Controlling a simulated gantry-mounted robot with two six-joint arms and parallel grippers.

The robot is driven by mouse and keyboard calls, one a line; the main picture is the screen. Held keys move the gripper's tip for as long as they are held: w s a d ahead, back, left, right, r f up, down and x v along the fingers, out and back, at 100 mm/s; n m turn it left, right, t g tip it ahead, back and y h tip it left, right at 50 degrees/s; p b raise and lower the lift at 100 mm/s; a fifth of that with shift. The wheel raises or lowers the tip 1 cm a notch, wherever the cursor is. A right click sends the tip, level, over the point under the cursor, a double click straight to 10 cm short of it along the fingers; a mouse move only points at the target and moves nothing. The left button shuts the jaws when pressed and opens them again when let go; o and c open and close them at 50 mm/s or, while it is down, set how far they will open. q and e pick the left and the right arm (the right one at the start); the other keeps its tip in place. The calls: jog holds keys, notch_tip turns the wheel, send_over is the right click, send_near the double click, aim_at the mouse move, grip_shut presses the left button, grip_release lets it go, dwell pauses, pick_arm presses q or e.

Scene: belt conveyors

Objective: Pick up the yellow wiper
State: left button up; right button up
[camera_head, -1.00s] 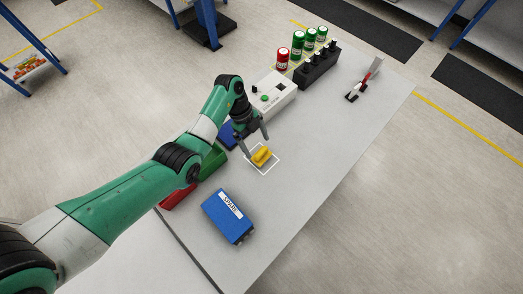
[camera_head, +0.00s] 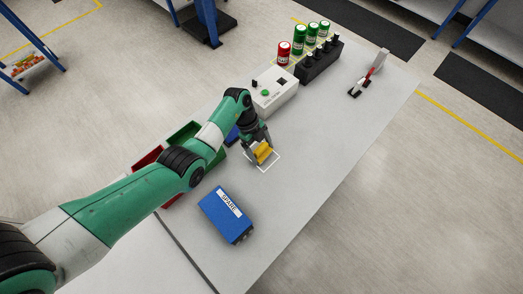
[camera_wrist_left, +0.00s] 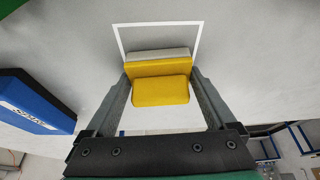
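The yellow wiper (camera_head: 264,152), with a pale pad along its underside, is between the fingers of my left gripper (camera_head: 260,156). In the left wrist view the wiper (camera_wrist_left: 160,88) fills the gap and both fingers (camera_wrist_left: 159,82) touch its ends, so the gripper looks shut on it. A white outlined square (camera_head: 276,160) is marked on the table under the wiper. In the head view the wiper appears slightly above the square; the exact gap is hard to tell. My right gripper is not in view.
A blue box labelled SPARE (camera_head: 226,216) lies nearby on the grey table (camera_head: 310,150). Green (camera_head: 183,131) and red (camera_head: 146,159) bins sit behind my arm. A button box (camera_head: 274,93), a black holder (camera_head: 318,62), cans and a red-handled tool (camera_head: 369,74) stand farther back.

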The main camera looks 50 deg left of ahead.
aim_at(262, 150)
pick_arm(q)
jog(key=c, duration=0.6)
jog(key=shift+c, duration=0.2)
jog(key=shift+r, duration=0.1)
jog(key=shift+r, duration=0.25)
jog(key=r+p, duration=0.3)
jog(key=r, duration=0.1)
jog(key=shift+s+a+r, duration=0.1)
jog(key=shift+s+a, duration=0.05)
jog(key=shift+s, duration=0.2)
jog(key=s+a+r+p, duration=0.4)
jog(key=s+r+p, duration=0.4)
jog(key=s+p, duration=0.3)
jog(key=shift+s+a, duration=0.15)
jog(key=shift+s, duration=0.65)
